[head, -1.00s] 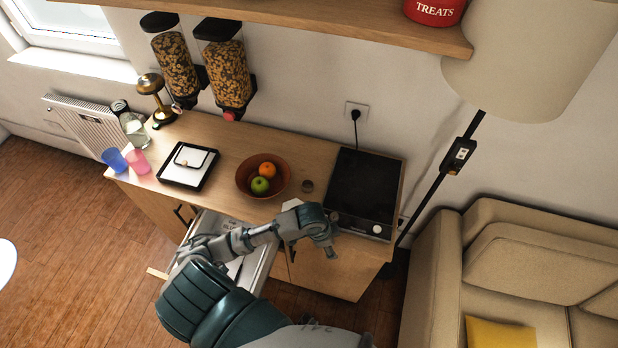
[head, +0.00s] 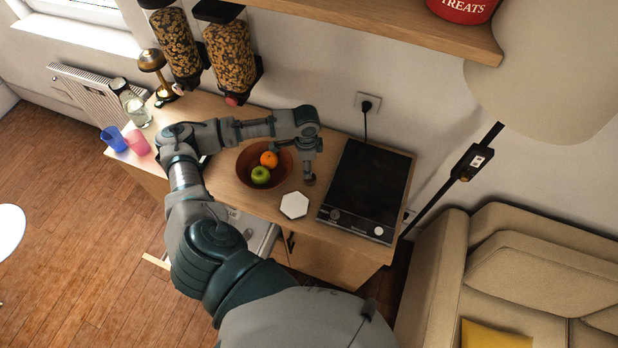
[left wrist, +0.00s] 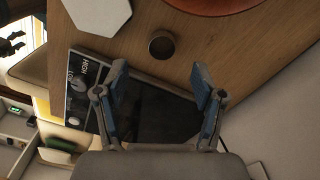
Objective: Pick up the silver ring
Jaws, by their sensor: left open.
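The silver ring (left wrist: 161,44) shows in the left wrist view as a small dark metallic round band lying on the wooden counter (left wrist: 235,50). It lies centred ahead of my left gripper (left wrist: 160,70), just past the two fingertips and not held. In the head view my left arm reaches across the counter, and my left gripper (head: 308,165) points down just right of the fruit bowl. There the gripper covers the ring's place, so I cannot clearly tell the ring from the fingers. My left gripper is open and empty. My right gripper is not in view.
A brown bowl (head: 244,180) with fruit stands left of the gripper. A white hexagonal piece (head: 294,205) lies nearer the counter's front edge. A black hotplate (head: 370,190) is to the right. Cereal dispensers (head: 230,60) and a wooden shelf (head: 400,30) are above.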

